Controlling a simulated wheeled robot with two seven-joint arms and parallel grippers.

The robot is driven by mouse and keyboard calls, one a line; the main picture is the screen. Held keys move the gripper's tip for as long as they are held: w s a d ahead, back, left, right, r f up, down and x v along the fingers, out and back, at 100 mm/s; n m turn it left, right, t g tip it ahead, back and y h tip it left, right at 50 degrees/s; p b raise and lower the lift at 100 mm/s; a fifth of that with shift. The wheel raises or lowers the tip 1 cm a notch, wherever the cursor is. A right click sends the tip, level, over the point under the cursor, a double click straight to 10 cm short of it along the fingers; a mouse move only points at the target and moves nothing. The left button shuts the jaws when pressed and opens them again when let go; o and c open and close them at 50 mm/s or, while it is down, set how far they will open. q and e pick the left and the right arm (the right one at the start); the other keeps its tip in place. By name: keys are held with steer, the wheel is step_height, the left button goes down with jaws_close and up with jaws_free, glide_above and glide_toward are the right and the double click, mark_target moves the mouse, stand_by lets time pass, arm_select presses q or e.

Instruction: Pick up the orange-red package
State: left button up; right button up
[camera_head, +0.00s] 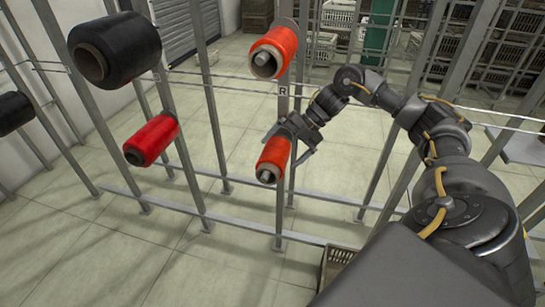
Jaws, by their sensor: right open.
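Two orange-red packages show on the post marked R. The upper one (273,50) sits on a peg with its pale tube end facing me. The lower one (273,157) is on the same post, also with its tube end toward me. My right gripper (290,143) reaches in from the right and is open at the upper right side of the lower package, with its fingers close around it. I cannot tell whether they touch it. My left gripper is not in view.
A large black package (125,48), a red package (152,140) and another black one (14,112) hang on posts to the left. Metal posts and rails form the rack. A crate (336,266) stands on the floor at bottom centre. Shelves with crates fill the back.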

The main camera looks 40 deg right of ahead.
mark_target(272, 163)
steer(key=shift+w+a+f, duration=0.15)
steer(key=shift+a+f, duration=0.1)
steer(key=shift+f, duration=0.15)
steer(key=x, duration=0.5)
steer(key=shift+s+f, duration=0.2)
steer(key=shift+s, duration=0.05)
steer(key=c, duration=1.1)
steer(key=shift+r, duration=0.2)
